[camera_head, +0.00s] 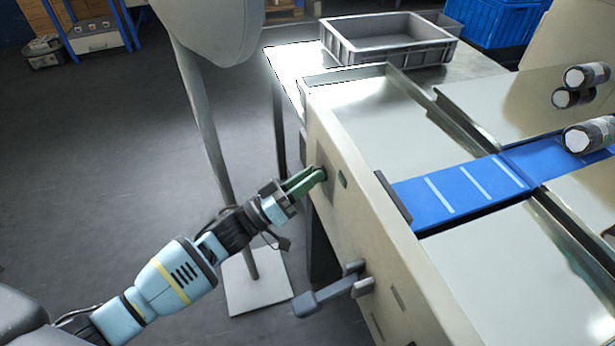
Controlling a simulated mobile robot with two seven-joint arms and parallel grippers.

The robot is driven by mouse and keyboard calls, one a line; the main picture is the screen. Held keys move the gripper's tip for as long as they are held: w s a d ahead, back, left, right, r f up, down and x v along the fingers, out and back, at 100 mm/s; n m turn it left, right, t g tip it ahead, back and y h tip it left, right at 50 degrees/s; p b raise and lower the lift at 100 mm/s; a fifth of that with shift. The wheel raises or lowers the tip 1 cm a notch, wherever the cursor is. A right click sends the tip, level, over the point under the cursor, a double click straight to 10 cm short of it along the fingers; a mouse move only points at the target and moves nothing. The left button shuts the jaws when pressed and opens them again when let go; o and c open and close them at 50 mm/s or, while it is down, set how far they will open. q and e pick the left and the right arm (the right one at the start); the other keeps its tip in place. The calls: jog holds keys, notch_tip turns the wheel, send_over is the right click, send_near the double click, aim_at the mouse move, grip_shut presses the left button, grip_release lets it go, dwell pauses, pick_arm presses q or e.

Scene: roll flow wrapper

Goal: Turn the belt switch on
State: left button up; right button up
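The machine's cream side panel (345,215) faces my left arm. My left gripper (318,174) has its green fingertips at the upper part of this panel, close to or touching a darker plate there. The fingers lie near each other, but I cannot tell whether they are shut or hold anything. A small green oval part (342,181) shows on the panel just right of the fingertips. The belt switch cannot be made out clearly; the fingers may cover it. The blue belt (455,190) with white lines runs across the machine top. My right gripper is not in view.
A grey lever (325,297) sticks out from the panel below my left gripper. A grey tray (390,42) stands on the table behind. Dark rolls (588,136) lie at the right. A pole on a white base plate (258,283) stands behind my arm.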

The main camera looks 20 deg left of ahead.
pick_arm(q)
jog(key=c, duration=0.3)
jog(key=shift+c, duration=0.2)
